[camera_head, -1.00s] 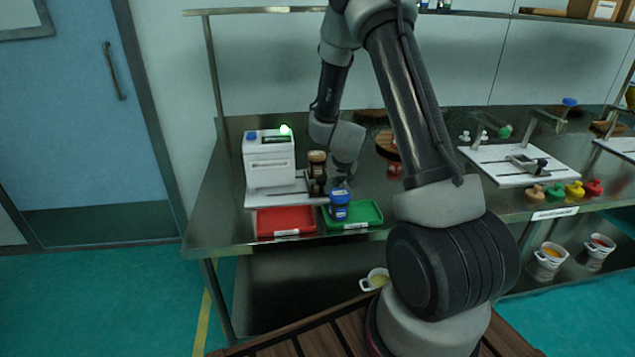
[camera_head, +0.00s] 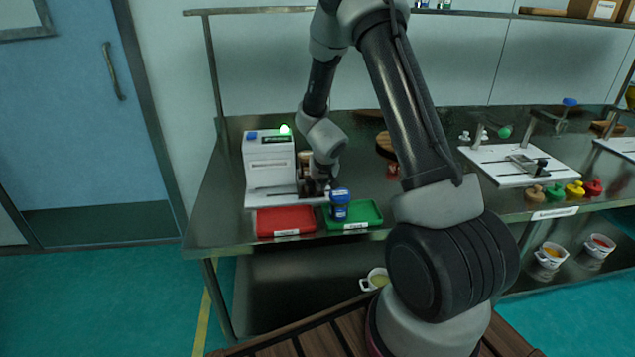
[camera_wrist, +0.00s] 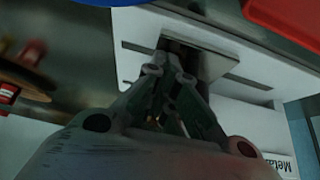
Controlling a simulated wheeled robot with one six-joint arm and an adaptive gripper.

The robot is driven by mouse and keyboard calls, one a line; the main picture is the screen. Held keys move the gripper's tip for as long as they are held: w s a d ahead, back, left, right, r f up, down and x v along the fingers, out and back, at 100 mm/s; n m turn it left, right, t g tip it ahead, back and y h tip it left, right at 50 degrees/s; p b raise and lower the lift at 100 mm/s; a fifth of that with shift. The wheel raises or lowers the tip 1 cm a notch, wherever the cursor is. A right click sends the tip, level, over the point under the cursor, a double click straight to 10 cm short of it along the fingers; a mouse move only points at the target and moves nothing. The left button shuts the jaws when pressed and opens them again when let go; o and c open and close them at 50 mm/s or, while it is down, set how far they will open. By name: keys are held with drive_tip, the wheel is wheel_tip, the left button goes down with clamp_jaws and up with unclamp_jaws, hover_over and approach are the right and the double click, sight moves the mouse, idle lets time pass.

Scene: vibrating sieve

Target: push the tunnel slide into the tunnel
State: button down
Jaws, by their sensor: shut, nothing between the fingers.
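The white machine (camera_head: 269,160) with a green light stands at the left of the bench, on a flat white base (camera_head: 262,199) with a dark slot. The tunnel slide, with a brown jar (camera_head: 305,160) on it, is at the right side of the machine, partly hidden by my gripper. My gripper (camera_head: 322,183) is shut and empty, right beside the slide on its right. In the wrist view my gripper (camera_wrist: 170,65) is over the white base (camera_wrist: 138,28), by a dark part of the slide. Contact cannot be made out clearly.
A red tray (camera_head: 262,224) and a green tray (camera_head: 368,211) lie in front of the base. A white weighing stand (camera_head: 485,155) is farther right.

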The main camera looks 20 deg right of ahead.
drive_tip(key=shift+w+a, duration=0.45)
drive_tip(key=shift+a, duration=1.05)
drive_tip(key=shift+w+a, duration=0.4)
drive_tip(key=shift+a, duration=1.1)
drive_tip(key=shift+w+a, duration=0.45)
drive_tip(key=shift+a, duration=1.05)
drive_tip(key=shift+s+d, duration=0.2)
drive_tip(key=shift+d, duration=0.4)
drive_tip(key=v, duration=0.9)
